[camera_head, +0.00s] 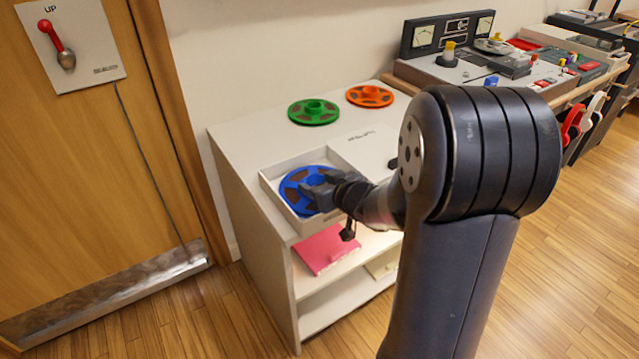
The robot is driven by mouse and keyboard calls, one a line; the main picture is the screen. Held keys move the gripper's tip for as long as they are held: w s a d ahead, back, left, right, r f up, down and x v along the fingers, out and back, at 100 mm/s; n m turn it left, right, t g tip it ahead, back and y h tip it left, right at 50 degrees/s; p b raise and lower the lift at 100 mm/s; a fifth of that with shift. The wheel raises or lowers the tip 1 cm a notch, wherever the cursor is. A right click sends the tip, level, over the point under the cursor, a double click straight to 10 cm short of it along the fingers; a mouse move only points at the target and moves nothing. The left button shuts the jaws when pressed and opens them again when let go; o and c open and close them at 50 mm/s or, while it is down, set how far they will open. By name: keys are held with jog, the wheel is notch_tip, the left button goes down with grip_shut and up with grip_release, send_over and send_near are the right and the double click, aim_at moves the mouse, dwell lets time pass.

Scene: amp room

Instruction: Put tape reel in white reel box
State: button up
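A blue tape reel (293,193) lies in the open white reel box (269,192) on top of a white shelf unit. It looks roughly flat inside the box walls; whether it rests on the bottom cannot be told. My gripper (314,192) is over the reel's middle and right side, at or very near its hub. The fingers and wrist hide the right part of the reel and box, so whether they grip the hub cannot be seen. A white lid (362,144) with small print lies next to the box, partly behind my arm.
A green reel (313,111) and an orange reel (370,96) lie at the back of the white shelf unit (243,136). A pink box (325,248) sits on the shelf below. Audio gear (470,68) stands at the back right. A wooden door (80,160) is at left.

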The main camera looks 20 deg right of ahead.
jog(key=o, duration=0.4)
jog(key=shift+o, duration=0.2)
jog(key=shift+r, duration=0.1)
jog(key=shift+s+r, duration=0.1)
jog(key=shift+r, duration=0.1)
jog(key=p+v, duration=0.4)
jog(key=v, duration=0.7)
jog(key=shift+s, duration=0.4)
jog(key=shift+d, duration=0.15)
